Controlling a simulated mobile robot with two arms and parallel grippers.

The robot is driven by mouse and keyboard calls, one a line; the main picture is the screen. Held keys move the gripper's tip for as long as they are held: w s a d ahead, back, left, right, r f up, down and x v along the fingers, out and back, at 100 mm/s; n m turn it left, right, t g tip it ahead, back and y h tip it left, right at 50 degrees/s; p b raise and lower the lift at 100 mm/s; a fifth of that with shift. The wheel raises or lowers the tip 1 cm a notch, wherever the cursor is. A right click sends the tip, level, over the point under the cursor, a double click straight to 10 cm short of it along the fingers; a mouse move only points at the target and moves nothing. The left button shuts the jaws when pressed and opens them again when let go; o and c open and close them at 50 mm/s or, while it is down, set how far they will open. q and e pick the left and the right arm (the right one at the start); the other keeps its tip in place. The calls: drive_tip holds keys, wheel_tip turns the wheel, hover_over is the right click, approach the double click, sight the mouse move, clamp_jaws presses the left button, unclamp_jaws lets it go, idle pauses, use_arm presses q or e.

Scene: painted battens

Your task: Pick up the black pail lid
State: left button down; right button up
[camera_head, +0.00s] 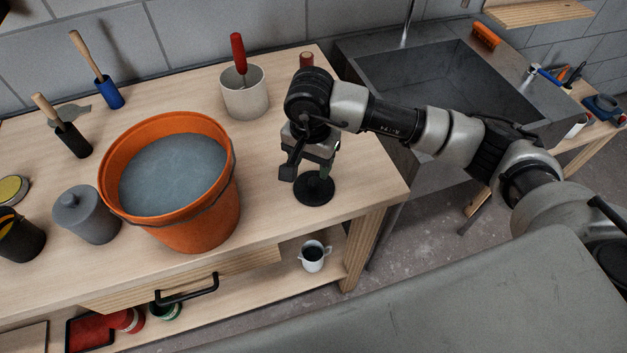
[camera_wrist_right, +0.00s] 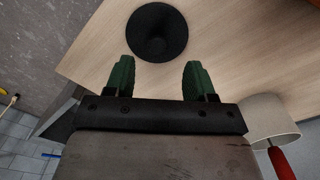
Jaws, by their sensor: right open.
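The black pail lid (camera_head: 314,189) is a small round disc lying flat on the wooden table near its right end. In the right wrist view the lid (camera_wrist_right: 157,32) shows whole, with a raised knob at its middle. My right gripper (camera_head: 310,172) is above the lid and partly covers its far side in the head view. In the wrist view its green fingertips (camera_wrist_right: 156,75) stand apart with nothing between them, and the lid lies beyond them. The left gripper does not show.
An orange bucket (camera_head: 219,215) of grey liquid stands to the left. A pale pot (camera_head: 245,99) with a red-handled tool is behind the gripper. A grey lidded canister (camera_head: 88,218) stands farther left. A sink (camera_head: 440,80) is at the right. A white jug (camera_head: 313,256) is on the lower shelf.

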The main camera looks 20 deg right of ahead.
sight(314, 180)
drive_tip(key=shift+f, duration=0.5)
drive_tip(key=shift+w+f, duration=0.15)
drive_tip(key=shift+f, duration=0.15)
drive_tip(key=f, duration=0.1)
drive_tip(key=f+p, duration=0.1)
drive_tip(key=f, duration=0.1)
drive_tip(key=f+p, duration=0.1)
drive_tip(key=shift+s+d+f, duration=0.15)
drive_tip(key=shift+s+d, duration=0.05)
drive_tip(key=shift+d, duration=0.1)
drive_tip(key=shift+f+p, duration=0.3)
drive_tip(key=shift+w+f, duration=0.1)
drive_tip(key=shift+f, duration=0.05)
drive_tip(key=shift+c, duration=0.3)
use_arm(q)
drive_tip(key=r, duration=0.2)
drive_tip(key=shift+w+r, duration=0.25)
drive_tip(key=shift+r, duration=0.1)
use_arm(e)
drive_tip(key=c, duration=0.9)
